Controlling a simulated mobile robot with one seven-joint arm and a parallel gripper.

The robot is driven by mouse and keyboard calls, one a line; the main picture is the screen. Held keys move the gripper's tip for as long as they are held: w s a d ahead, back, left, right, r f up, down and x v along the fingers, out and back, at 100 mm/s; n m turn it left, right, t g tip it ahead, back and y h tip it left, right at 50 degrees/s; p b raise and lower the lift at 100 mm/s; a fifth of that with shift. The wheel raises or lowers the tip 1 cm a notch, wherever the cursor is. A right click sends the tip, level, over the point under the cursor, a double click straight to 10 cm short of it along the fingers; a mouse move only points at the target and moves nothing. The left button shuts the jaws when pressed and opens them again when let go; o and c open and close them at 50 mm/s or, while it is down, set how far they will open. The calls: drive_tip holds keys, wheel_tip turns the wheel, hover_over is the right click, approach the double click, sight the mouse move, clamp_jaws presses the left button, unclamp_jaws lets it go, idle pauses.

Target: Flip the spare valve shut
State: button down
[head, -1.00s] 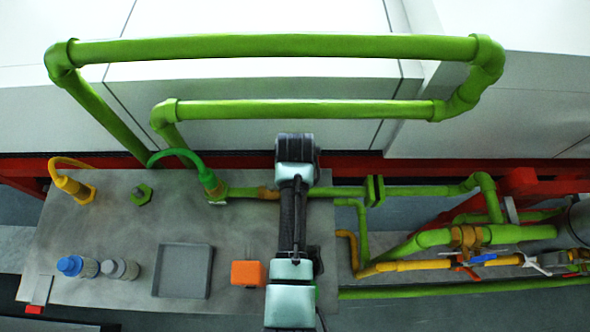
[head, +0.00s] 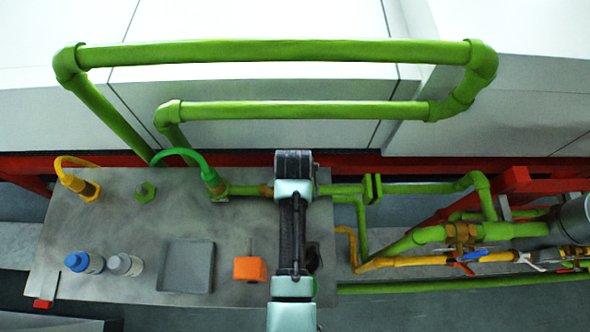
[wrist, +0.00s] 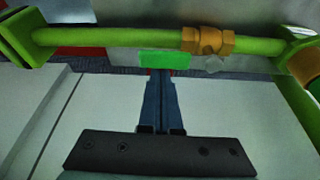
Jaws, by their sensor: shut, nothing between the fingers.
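My gripper (wrist: 163,76) is shut and empty in the wrist view. Its two fingers lie together and point at a flat green handle-like piece (wrist: 165,60), right at the fingertips; I cannot tell whether they touch. Behind it runs a green pipe (wrist: 110,36) with a brass fitting (wrist: 207,41) to the right of the green piece. In the head view my arm hides the gripper and the green piece; the brass fitting (head: 266,190) shows just left of the arm. Which valve is the spare one is not marked.
Further right are a blue lever (head: 480,256), a red lever (head: 463,267) and a white lever (head: 530,262). The grey table holds an orange block (head: 250,269), a grey tray (head: 186,267) and two bottles. Large green pipes (head: 290,52) arch behind.

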drive_tip(key=shift+s+m+p, duration=0.3)
drive_tip(key=shift+s+m, duration=0.1)
drive_tip(key=shift+m, duration=0.2)
drive_tip(key=shift+s+m+h+p, duration=0.45)
drive_tip(key=shift+s+m+h, duration=0.2)
drive_tip(key=shift+m, duration=0.45)
drive_tip(key=s+m, duration=0.1)
drive_tip(key=m, duration=0.1)
drive_tip(key=m+h, duration=0.1)
drive_tip(key=shift+s+a+m+g, duration=0.15)
drive_tip(key=shift+s+m+g, duration=0.25)
drive_tip(key=m, duration=0.1)
drive_tip(key=s+a+m+g, duration=0.1)
drive_tip(key=m, duration=0.1)
drive_tip(key=shift+s+f+m+h, duration=0.1)
drive_tip(key=shift+s+m+h, duration=0.2)
drive_tip(key=shift+h, duration=0.05)
drive_tip(key=m, duration=0.1)
drive_tip(key=s+a+m, duration=0.1)
drive_tip(key=m+g+b, duration=0.1)
drive_tip(key=m, duration=0.1)
drive_tip(key=shift+s+a+h, duration=0.25)
drive_tip(key=shift+a+h, duration=0.05)
drive_tip(key=shift+a, duration=0.1)
drive_tip(key=shift+w, duration=0.1)
drive_tip(key=shift+w+a+b, duration=0.2)
drive_tip(key=shift+w+b, duration=0.5)
drive_tip(key=shift+w, duration=0.05)
